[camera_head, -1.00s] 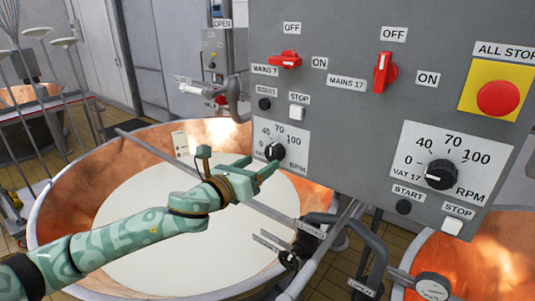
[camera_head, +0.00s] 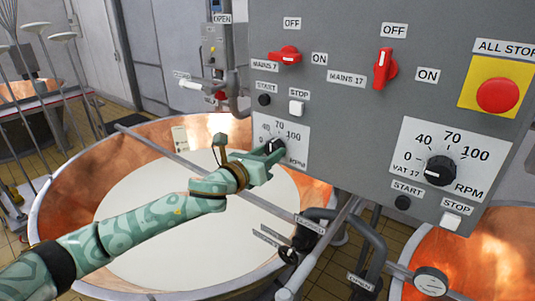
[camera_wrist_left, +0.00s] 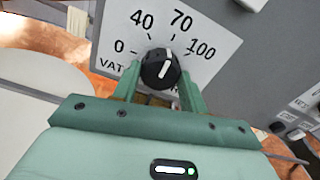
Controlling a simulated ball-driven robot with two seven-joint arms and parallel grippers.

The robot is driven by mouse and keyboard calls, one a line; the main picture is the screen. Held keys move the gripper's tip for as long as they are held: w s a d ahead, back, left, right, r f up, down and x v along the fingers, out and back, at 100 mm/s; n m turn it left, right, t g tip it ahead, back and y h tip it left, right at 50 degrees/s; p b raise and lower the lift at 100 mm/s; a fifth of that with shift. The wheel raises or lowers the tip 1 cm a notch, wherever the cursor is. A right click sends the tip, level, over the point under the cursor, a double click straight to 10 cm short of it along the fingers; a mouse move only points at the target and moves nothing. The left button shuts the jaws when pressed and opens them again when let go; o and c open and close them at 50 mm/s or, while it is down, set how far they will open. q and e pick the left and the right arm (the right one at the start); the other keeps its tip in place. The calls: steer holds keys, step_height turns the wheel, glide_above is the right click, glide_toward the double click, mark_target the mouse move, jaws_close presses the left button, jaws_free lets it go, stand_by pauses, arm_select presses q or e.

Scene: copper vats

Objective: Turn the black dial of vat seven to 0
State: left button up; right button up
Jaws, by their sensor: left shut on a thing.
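The black dial of vat seven (camera_head: 274,146) is on the white scale plate (camera_head: 297,133) at the panel's lower left. In the left wrist view the dial (camera_wrist_left: 159,67) has a white mark that points up, roughly toward 70. My left gripper (camera_head: 275,154) is at this dial, shut on it. In the left wrist view its fingers (camera_wrist_left: 159,80) stand on either side of the dial. The gripper hides part of the plate and its vat label. My right gripper is not in view.
The similar vat 17 dial (camera_head: 440,171) is farther right on the grey panel. Start button (camera_head: 264,100), stop button (camera_head: 296,108) and red mains switch (camera_head: 286,54) are above the held dial. A copper vat (camera_head: 75,195) and pipes lie below.

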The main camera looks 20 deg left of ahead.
arm_select(q)
steer(key=n+p, duration=0.3)
steer(key=n, duration=0.1)
steer(key=shift+r, duration=0.1)
steer(key=n+p, duration=0.2)
steer(key=n, duration=0.2)
steer(key=shift+n+p, duration=0.3)
steer(key=shift+p, duration=0.05)
steer(key=n+p, duration=0.3)
steer(key=n, duration=0.2)
steer(key=shift+n+p, duration=1.05)
steer(key=shift+n, duration=0.95)
steer(key=o, duration=1)
steer(key=shift+s, duration=0.15)
